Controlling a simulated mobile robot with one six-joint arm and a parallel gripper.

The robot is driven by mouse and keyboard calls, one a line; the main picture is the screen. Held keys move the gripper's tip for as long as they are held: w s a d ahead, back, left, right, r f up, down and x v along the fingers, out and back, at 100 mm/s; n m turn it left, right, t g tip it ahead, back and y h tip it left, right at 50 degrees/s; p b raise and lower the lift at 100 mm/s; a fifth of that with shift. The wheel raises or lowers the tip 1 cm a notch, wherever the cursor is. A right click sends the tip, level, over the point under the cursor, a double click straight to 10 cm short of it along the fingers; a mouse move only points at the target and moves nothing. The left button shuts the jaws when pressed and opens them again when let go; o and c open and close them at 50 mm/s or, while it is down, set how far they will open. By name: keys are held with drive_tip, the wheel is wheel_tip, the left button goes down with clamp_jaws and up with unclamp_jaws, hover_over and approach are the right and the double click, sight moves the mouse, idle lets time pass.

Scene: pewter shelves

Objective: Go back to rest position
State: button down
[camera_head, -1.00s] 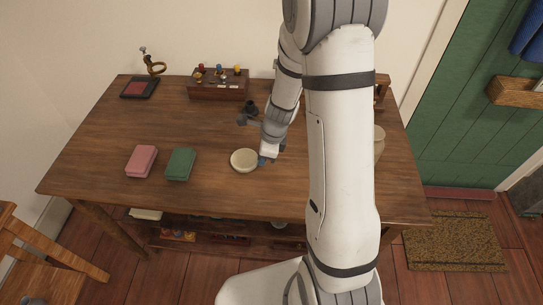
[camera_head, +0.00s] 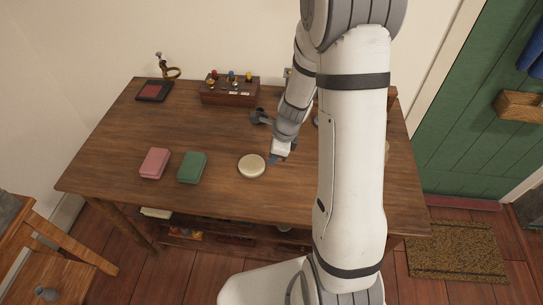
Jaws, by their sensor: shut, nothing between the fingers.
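My gripper (camera_head: 274,159) is at the end of my white arm, which reaches over the wooden table (camera_head: 225,197). It is shut with nothing in it. It points down just to the right of a round cream dish (camera_head: 251,166); I cannot tell whether it touches the dish or the table. My arm hides much of the table's right side.
A pink box (camera_head: 155,163) and a green box (camera_head: 192,167) lie left of the dish. A wooden rack with coloured knobs (camera_head: 230,90) and a dark red-topped pad (camera_head: 154,91) stand at the back. A chair (camera_head: 60,245) is at lower left. The table's front-left is clear.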

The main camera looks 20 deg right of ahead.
drive_tip(key=p+v, duration=0.3)
drive_tip(key=v, duration=0.2)
drive_tip(key=shift+r, duration=0.15)
